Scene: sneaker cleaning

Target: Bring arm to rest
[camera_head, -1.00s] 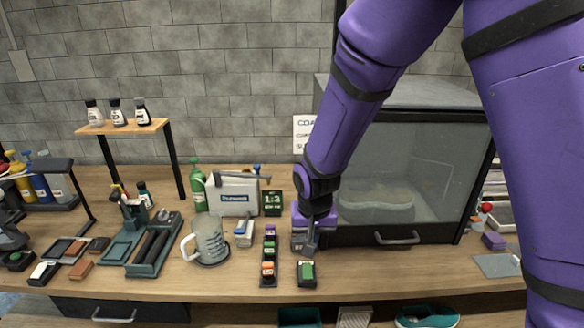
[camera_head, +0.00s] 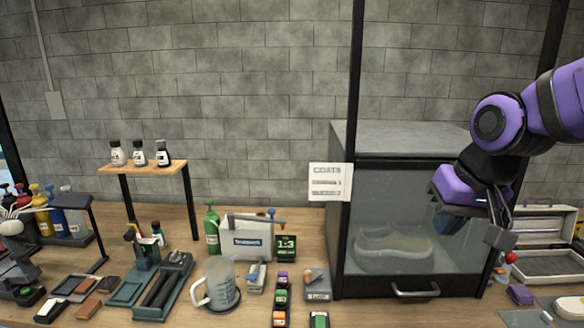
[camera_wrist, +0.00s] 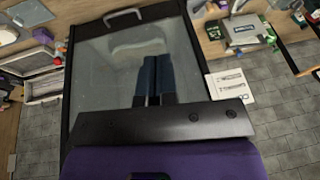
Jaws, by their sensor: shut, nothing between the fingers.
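My purple arm reaches in from the right edge of the head view. My gripper (camera_head: 497,222) is in the air in front of the right side of the glass-fronted cabinet, pointing down, with its fingers together and nothing held. In the wrist view the two dark fingertips (camera_wrist: 153,72) lie side by side over the cabinet's glass. The cabinet (camera_head: 405,235) stands on the wooden bench, its front closed. A pale shoe shape (camera_head: 392,247) shows dimly behind the glass.
Open trays (camera_head: 545,263) lie at the right. The air above the bench's left half is clear.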

